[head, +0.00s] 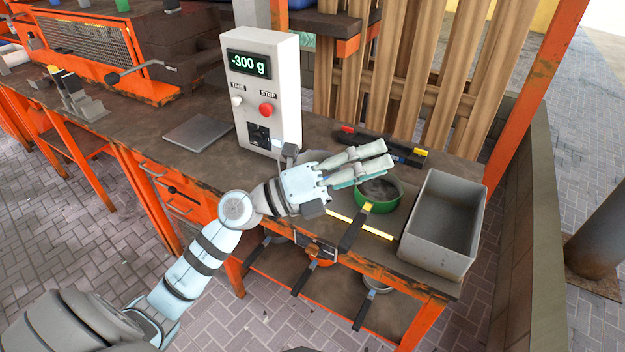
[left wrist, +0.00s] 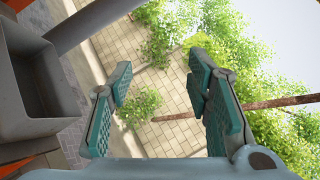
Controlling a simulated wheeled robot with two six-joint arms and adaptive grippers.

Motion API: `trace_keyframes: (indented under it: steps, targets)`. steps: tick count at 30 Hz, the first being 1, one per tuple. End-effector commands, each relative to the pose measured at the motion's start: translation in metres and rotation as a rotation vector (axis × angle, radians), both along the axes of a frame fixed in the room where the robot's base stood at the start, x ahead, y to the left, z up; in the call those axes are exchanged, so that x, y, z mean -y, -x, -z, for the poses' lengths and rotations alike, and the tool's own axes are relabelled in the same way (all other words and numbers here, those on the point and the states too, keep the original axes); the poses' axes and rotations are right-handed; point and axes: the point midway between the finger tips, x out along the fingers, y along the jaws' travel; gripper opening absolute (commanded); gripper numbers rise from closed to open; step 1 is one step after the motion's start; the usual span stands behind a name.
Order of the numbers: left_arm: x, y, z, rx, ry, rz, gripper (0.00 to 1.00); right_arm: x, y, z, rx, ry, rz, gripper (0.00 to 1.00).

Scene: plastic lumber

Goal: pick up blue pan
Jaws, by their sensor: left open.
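I cannot make out a blue pan in either view. A green pan (head: 380,190) with a dark inside and a black handle sits on the workbench (head: 345,135), its handle pointing to the front. My left gripper (head: 386,159) is open and empty, above and just behind the green pan in the head view. In the left wrist view, its green-padded fingers (left wrist: 160,100) are spread, with only paving and foliage between them. My left arm hides part of the bench. My right gripper is not in view.
A grey bin (head: 440,222) stands at the bench's right end and shows in the left wrist view (left wrist: 40,85). A white scale box (head: 265,90) reads -300 g. Several dark-handled pans (head: 318,263) are on the shelf below. Wooden planks (head: 390,70) stand behind.

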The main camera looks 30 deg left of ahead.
Motion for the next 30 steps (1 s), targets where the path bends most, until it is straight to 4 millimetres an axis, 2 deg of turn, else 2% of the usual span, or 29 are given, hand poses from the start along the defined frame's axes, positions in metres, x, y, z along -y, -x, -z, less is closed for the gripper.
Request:
trace_keyframes:
  steps: [1, 2, 3, 4, 5, 6, 9, 12, 14, 18, 20, 26, 30]
  targets:
    - [0.007, -0.004, 0.023, 0.009, -0.268, 0.055, 0.45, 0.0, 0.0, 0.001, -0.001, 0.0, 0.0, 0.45]
    - [0.002, -0.007, 0.047, -0.014, -0.46, 0.082, 0.45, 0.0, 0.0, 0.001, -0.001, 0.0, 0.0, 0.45]
    - [-0.019, -0.013, 0.077, -0.078, -0.708, 0.092, 0.45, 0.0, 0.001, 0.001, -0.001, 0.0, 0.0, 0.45]
    - [-0.044, -0.017, 0.096, -0.144, -0.876, 0.082, 0.45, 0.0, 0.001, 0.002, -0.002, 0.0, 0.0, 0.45]
    - [-0.073, -0.019, 0.111, -0.226, -1.022, 0.062, 0.45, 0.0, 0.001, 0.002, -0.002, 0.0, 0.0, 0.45]
    - [-0.113, -0.019, 0.122, -0.338, -1.179, 0.024, 0.45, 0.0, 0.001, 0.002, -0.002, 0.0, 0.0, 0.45]
    - [-0.191, -0.005, 0.126, -0.591, -1.402, -0.077, 0.45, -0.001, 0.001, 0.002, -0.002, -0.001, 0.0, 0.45]
    - [-0.224, 0.006, 0.13, -0.723, -1.474, -0.13, 0.45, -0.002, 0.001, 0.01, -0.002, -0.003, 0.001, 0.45]
    - [-0.229, 0.005, 0.142, -0.747, -1.483, -0.137, 0.45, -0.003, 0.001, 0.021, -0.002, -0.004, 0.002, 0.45]
    - [-0.228, -0.009, 0.184, -0.748, -1.482, -0.134, 0.45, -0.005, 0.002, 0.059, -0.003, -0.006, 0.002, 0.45]
    - [-0.228, -0.015, 0.197, -0.747, -1.483, -0.133, 0.45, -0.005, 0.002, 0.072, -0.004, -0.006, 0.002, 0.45]
    - [-0.227, -0.026, 0.216, -0.746, -1.484, -0.131, 0.45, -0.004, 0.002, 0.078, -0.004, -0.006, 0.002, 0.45]
    - [-0.222, -0.033, 0.24, -0.747, -1.483, -0.129, 0.45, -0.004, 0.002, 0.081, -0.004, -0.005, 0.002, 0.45]
